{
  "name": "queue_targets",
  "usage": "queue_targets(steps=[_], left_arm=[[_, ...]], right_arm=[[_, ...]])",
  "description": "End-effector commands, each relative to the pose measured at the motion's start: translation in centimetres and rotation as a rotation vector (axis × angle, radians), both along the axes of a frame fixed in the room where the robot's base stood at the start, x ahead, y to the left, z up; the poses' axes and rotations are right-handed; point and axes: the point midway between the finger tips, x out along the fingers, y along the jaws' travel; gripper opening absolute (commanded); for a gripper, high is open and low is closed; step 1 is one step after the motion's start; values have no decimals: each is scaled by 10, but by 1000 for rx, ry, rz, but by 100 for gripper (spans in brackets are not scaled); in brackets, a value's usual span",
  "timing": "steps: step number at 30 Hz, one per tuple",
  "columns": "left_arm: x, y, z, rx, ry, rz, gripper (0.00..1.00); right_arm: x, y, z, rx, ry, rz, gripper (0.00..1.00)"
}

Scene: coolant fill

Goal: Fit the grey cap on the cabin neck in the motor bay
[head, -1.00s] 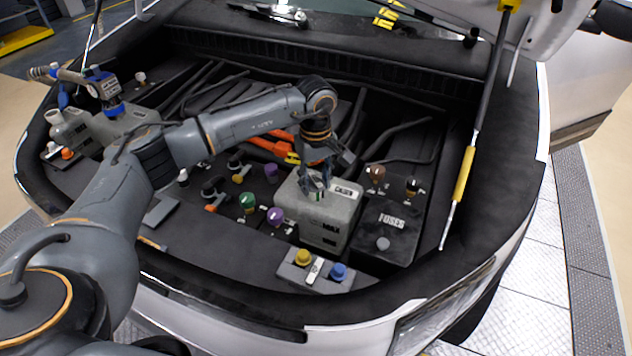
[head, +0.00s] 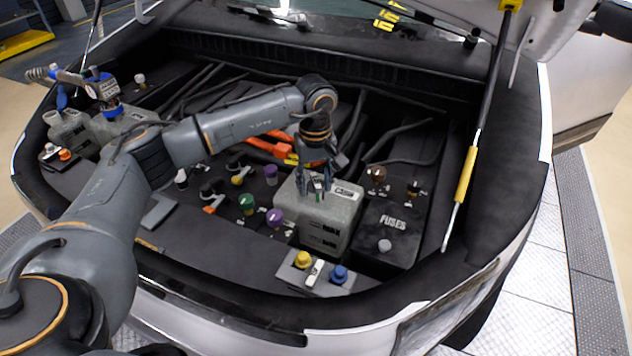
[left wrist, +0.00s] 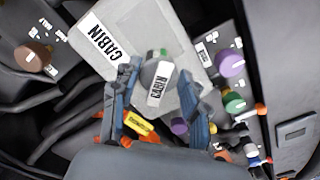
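The cabin tank (head: 335,228) is a pale grey box in the front right of the bay. Its CABIN label shows in the left wrist view, where the tank (left wrist: 130,32) fills the upper middle. My left gripper (head: 317,187) points down over the tank's top. In the left wrist view, its two fingers (left wrist: 160,72) stand on either side of the grey cap (left wrist: 157,72), which carries a CABIN tag and a small green mark. The fingertips appear closed on the cap's sides. The neck is hidden beneath the cap, so I cannot tell whether the cap is seated. My right gripper is not in view.
The fuse box (head: 388,228) stands right of the tank. A yellow cap (head: 302,260) and a blue cap (head: 339,274) sit on a plate in front. Green and purple caps (head: 274,217) stand to the left. A yellow-sleeved hood strut (head: 465,175) rises at the right.

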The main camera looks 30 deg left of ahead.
Motion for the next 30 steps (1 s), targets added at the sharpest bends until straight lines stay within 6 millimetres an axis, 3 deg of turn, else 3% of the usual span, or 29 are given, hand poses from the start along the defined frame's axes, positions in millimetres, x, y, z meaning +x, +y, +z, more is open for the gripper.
queue_targets(steps=[1,2,14,30], left_arm=[[0,1,0,1,1,1,60],[0,0,0,0,0,2,66],[1,-1,7,-3,-4,1,66],[1,0,105,-2,-3,2,66]], right_arm=[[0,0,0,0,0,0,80],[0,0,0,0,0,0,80],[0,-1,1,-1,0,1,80],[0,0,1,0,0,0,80]])
